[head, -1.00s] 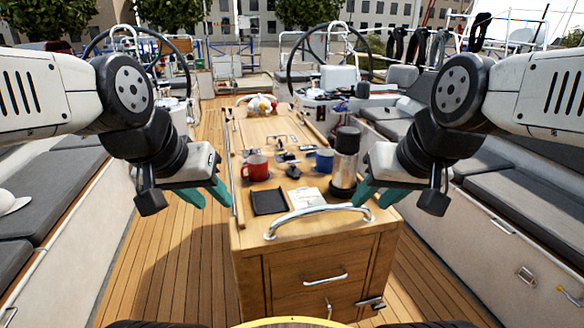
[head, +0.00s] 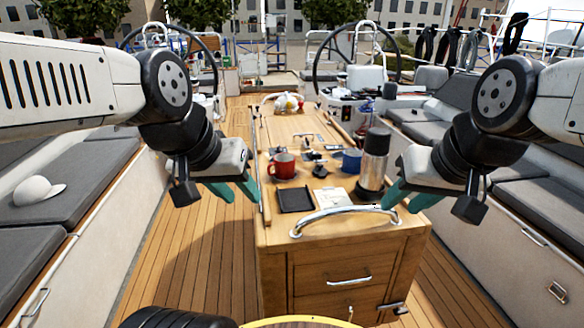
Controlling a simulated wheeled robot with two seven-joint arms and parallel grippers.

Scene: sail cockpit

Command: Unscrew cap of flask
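The flask (head: 374,165) stands upright near the right front of the wooden cockpit table (head: 275,236). It has a steel body and a dark cap (head: 377,141) on top. My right gripper (head: 390,203) is just right of the flask's lower part, its green fingers pointing down and inward. I cannot tell whether it touches the flask or how far its fingers are apart. My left gripper (head: 236,192) hangs left of the table edge, away from the flask. Its two green fingers are apart with nothing between them.
A red mug (head: 282,166), a blue mug (head: 350,160), a black tray (head: 295,200) and a white notepad (head: 334,197) lie on the table. A metal handrail (head: 345,212) arches along its front edge. A white cap (head: 38,190) lies on the left bench.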

